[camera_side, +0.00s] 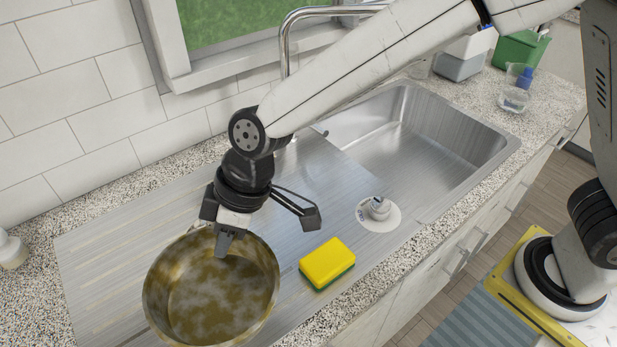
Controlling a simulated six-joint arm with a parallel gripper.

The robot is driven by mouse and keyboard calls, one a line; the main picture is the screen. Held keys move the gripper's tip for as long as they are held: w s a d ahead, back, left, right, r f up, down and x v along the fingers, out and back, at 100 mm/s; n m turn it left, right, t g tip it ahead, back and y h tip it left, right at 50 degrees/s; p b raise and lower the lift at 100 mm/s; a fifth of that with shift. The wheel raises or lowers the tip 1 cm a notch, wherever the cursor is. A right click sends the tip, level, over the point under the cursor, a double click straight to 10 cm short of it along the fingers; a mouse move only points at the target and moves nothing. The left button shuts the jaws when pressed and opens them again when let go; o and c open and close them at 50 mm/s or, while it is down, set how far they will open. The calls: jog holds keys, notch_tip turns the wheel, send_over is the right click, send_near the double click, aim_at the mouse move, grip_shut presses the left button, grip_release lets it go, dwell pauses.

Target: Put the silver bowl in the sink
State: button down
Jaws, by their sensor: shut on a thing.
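The silver bowl (212,300), stained brown and yellowish inside, is at the lower left over the ribbed metal drainboard. My gripper (226,238) is at the bowl's far rim, pointing down, and is shut on that rim. One finger shows inside the bowl; the other is hidden behind the rim. Whether the bowl's base touches the drainboard is hidden. The sink (455,137) is an empty-looking metal basin to the right of the drainboard, partly covered by my arm.
A yellow and green sponge (327,262) lies right of the bowl. A white disc with a metal knob (379,211) sits near the sink's front left. The faucet (286,40) rises behind. A clear soap bottle (515,95) and green container (520,50) stand at the back right.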

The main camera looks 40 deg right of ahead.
jog(key=w+d+r+m+t+h, duration=0.1)
jog(key=w+d+r+m, duration=0.3)
jog(key=d, duration=0.5)
jog(key=w+d+r+m+t+h, duration=0.1)
jog(key=w+d+m, duration=0.2)
jog(key=w+d, duration=0.45)
jog(key=w+d+r+m+t+h, duration=0.1)
jog(key=w+d+r+m+t, duration=0.2)
jog(key=d, duration=0.8)
jog(key=shift+s+d+f+g, duration=0.35)
jog(key=shift+s+d+f, duration=1.95)
jog(key=shift+d+f, duration=1.6)
jog(key=shift+s+d+f+g, duration=0.35)
jog(key=shift+s+d+f, duration=1.9)
jog(key=shift+d+f, duration=1.6)
jog(key=s+d+f+m+g+h, duration=0.1)
jog(key=s+d+f+m+h, duration=0.1)
jog(key=d+f+m, duration=0.4)
jog(key=s+d+f+m+g+h, duration=0.1)
jog(key=d+f+m+h, duration=0.3)
jog(key=d+m, duration=0.9)
jog(key=s+d+f, duration=0.1)
jog(key=d+f, duration=0.1)
jog(key=d, duration=0.4)
jog(key=shift+s+h, duration=0.2)
jog(key=shift+h, duration=0.1)
jog(key=shift+f, duration=0.3)
